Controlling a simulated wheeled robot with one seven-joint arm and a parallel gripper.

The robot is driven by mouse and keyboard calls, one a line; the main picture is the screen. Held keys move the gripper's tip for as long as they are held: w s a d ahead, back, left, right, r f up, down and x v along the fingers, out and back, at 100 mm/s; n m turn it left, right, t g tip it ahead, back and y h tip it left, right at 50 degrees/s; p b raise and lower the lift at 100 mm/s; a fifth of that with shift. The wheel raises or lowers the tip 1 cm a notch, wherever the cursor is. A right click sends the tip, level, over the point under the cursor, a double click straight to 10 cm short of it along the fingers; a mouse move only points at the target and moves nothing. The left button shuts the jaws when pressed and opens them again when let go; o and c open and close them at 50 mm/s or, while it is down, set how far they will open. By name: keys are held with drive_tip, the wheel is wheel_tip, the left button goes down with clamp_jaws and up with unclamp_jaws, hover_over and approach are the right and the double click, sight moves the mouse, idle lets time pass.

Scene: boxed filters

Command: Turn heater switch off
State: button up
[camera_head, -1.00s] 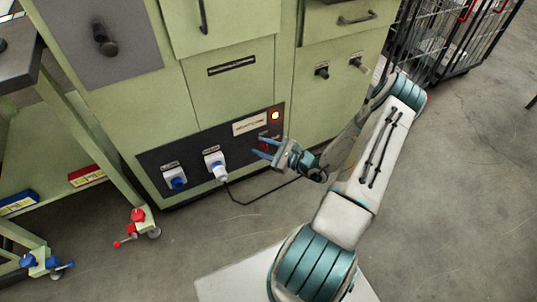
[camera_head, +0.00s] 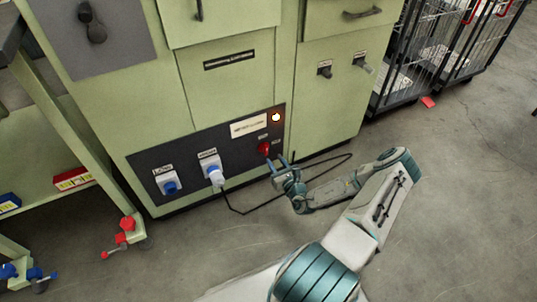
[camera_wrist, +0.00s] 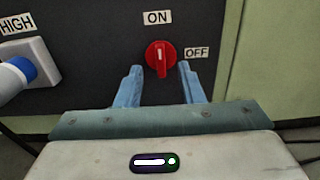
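The heater switch (camera_wrist: 160,56) is a round red knob on a dark panel, with an ON label (camera_wrist: 157,17) above it and an OFF label (camera_wrist: 196,52) to its right. Its white mark stands upright, toward ON. In the head view the red switch (camera_head: 264,148) sits low on the green cabinet, below a glowing orange lamp (camera_head: 276,117). My gripper (camera_wrist: 158,85) is open, its two blue fingers on either side below the knob in the wrist view. In the head view my gripper (camera_head: 276,163) is just in front of the switch. I cannot tell whether it touches.
A blue-and-white plug (camera_head: 214,172) with a black cable (camera_head: 236,208) sits left of the switch, and another socket (camera_head: 168,183) farther left. A green cart stands at the left, wire cages (camera_head: 425,60) at the back right.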

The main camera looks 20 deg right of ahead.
sight(267, 149)
drive_tip(key=w+b, duration=0.2)
drive_tip(key=w, duration=0.4)
drive_tip(key=shift+w+a, duration=0.1)
drive_tip(key=shift+w, duration=0.25)
clamp_jaws()
